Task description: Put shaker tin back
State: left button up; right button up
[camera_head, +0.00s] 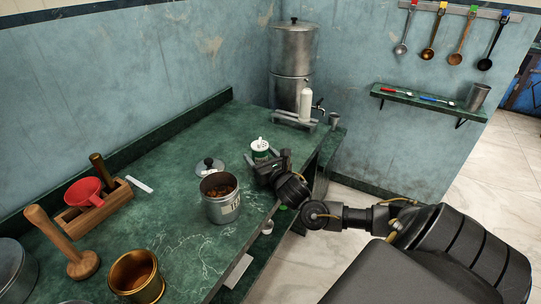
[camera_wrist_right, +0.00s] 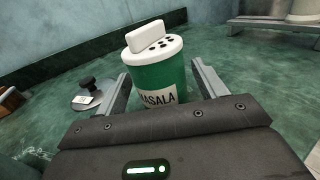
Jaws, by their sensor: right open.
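The shaker tin (camera_head: 260,146) is green with a white perforated lid. It stands upright on the green counter (camera_head: 180,150). In the right wrist view the shaker tin (camera_wrist_right: 158,80) shows a MASALA label, partly hidden by my gripper body. My right gripper (camera_head: 267,158) is open, its fingers on either side of the tin; in the wrist view my right gripper (camera_wrist_right: 160,82) shows a gap beside the tin at the left finger. Whether the right finger touches it I cannot tell. My left gripper is not in view.
An open grey canister (camera_head: 221,207) and its lid (camera_head: 209,166) stand left of the tin. A metal urn (camera_head: 292,70) and a white bottle (camera_head: 306,103) stand behind. A wall shelf (camera_head: 440,103) is at right. A red funnel (camera_head: 84,190) and brass pot (camera_head: 137,285) are at left.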

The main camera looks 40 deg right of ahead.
jog(key=v, duration=0.9)
jog(key=shift+s+a, duration=0.1)
jog(key=shift+s, duration=0.25)
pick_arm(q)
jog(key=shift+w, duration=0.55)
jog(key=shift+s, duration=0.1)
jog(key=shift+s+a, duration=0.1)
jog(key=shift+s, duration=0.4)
